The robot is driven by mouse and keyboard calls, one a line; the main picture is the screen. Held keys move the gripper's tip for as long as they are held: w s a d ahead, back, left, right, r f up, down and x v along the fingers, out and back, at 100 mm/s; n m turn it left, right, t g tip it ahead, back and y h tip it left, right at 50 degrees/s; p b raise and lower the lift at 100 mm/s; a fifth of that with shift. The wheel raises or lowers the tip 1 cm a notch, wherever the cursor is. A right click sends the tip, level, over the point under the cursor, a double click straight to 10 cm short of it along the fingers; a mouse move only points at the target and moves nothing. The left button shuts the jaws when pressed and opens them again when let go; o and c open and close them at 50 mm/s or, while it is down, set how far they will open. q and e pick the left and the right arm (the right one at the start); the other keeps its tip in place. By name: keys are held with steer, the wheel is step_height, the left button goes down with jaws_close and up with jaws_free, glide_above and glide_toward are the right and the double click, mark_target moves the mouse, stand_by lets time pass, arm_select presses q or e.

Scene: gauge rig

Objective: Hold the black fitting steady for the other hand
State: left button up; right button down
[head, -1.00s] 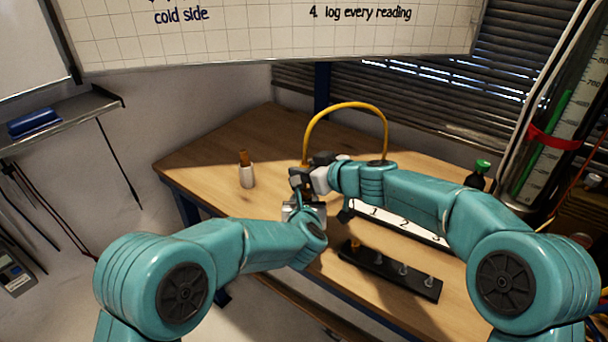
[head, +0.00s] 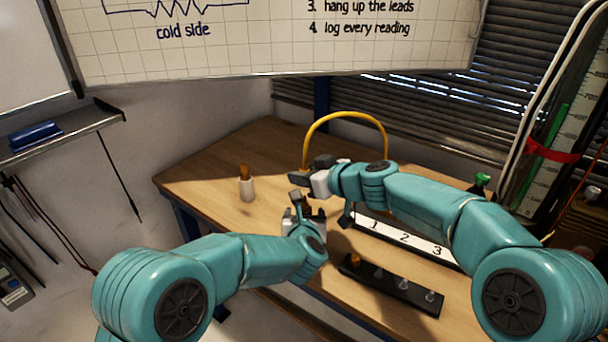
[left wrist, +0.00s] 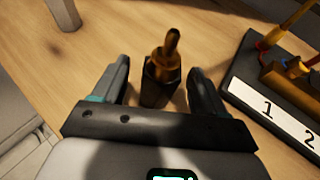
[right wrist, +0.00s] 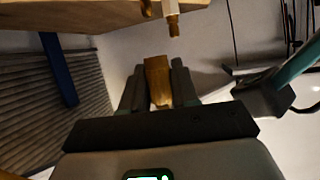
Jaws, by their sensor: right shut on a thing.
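A black fitting (left wrist: 155,90) with a brass-coloured stub on top stands between the fingers of my left gripper (left wrist: 160,75) in the left wrist view. A small gap shows on both sides, so these fingers are open around it. In the head view a small dark piece rises from my left gripper (head: 303,212). My right gripper (head: 308,170) is just above and behind it. In the right wrist view my right gripper (right wrist: 158,75) is shut on a brownish, brass-coloured piece (right wrist: 157,80). I cannot tell whether this belongs to the fitting.
A white holder (head: 247,190) with a brass piece stands on the wooden table (head: 210,165). A yellow hose (head: 345,115) arches behind the grippers. A numbered strip (head: 405,238) and a black rack (head: 395,285) lie to the right. The table's left side is mostly clear.

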arm_select(q)
steer(key=v, duration=1.2)
arm_select(e)
steer(key=shift+r+p, duration=1.85)
arm_select(q)
step_height(320, 180, up, 7)
